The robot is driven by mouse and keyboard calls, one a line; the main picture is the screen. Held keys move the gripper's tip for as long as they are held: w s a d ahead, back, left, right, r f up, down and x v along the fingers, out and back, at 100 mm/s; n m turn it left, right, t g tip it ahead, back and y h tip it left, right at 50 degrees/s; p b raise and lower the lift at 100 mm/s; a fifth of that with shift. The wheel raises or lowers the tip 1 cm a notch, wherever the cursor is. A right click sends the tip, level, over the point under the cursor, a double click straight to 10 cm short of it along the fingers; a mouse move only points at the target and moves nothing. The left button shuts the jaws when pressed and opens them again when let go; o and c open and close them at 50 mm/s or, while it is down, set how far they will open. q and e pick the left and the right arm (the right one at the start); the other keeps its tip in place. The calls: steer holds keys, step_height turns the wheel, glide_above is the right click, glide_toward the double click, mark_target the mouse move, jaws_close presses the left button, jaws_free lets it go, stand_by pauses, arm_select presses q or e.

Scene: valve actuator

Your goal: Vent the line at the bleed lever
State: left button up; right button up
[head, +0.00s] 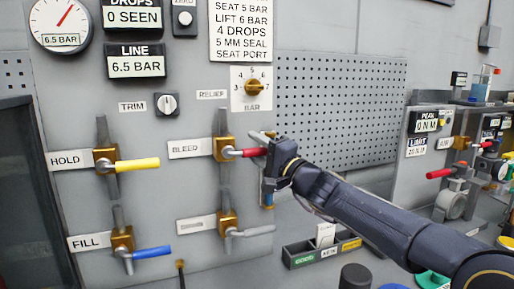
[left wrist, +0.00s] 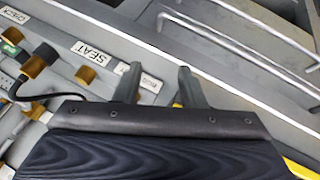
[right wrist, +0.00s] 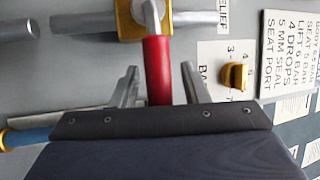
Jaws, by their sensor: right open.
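The bleed lever's red handle (head: 250,153) points right from its brass valve body (head: 223,149), beside the BLEED label (head: 191,148). My right gripper (head: 268,146) is at the handle's outer end. In the right wrist view the red handle (right wrist: 158,70) lies between the two spread fingers of the right gripper (right wrist: 160,80), with a gap visible on each side. My left gripper (left wrist: 158,78) has its fingers apart and empty, over a surface with a SEAT label (left wrist: 89,51). It is not in the head view.
The yellow HOLD lever (head: 137,165), blue FILL lever (head: 151,252) and a grey lever (head: 252,232) also point right on this panel. The relief knob (head: 255,87) is above the bleed lever. The line display (head: 136,64) reads 6.5 bar. A parts tray (head: 322,250) stands below.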

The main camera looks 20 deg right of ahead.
steer(key=shift+c, duration=0.2)
jaws_close()
